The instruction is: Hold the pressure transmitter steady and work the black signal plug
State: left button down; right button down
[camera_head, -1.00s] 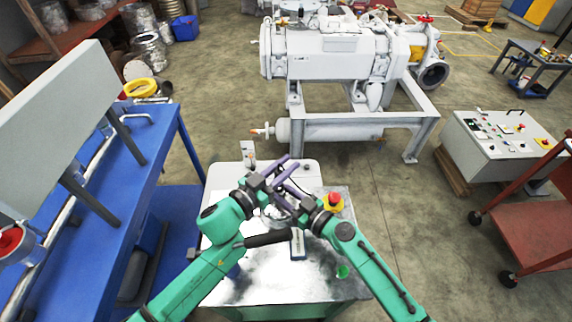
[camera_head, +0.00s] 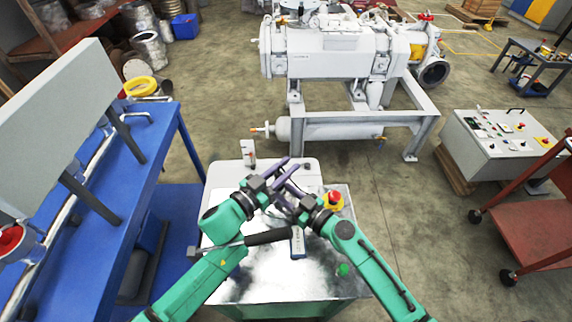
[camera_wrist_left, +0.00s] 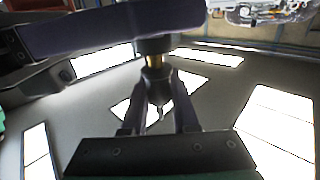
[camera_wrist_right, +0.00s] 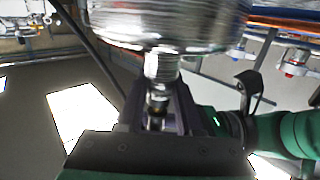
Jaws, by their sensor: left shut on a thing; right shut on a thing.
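My left gripper (camera_head: 272,172) and right gripper (camera_head: 290,190) meet close together above the middle of the bench. In the left wrist view, my left gripper (camera_wrist_left: 160,95) is shut on what looks like the black signal plug (camera_wrist_left: 155,45), with a brass-coloured neck below its dark collar. In the right wrist view, my right gripper (camera_wrist_right: 160,105) is shut on the threaded stem of the pressure transmitter (camera_wrist_right: 160,65), a shiny metal body. In the head view the grippers mostly hide both parts, and I cannot tell how far the plug is seated.
A metal-topped bench (camera_head: 230,290) lies under my arms. On it are a red and yellow emergency button (camera_head: 334,200) and a small grey-blue device (camera_head: 298,243). A black-handled tool (camera_head: 270,237) shows beside my left forearm. A blue frame (camera_head: 150,150) stands left.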

pick_arm(q)
jog(key=shift+f, duration=0.45)
jog(key=c, duration=0.6)
grip_release()
notch_tip(320, 180, up, 10)
pick_arm(e)
jog(key=shift+c, duration=2.4)
grip_release()
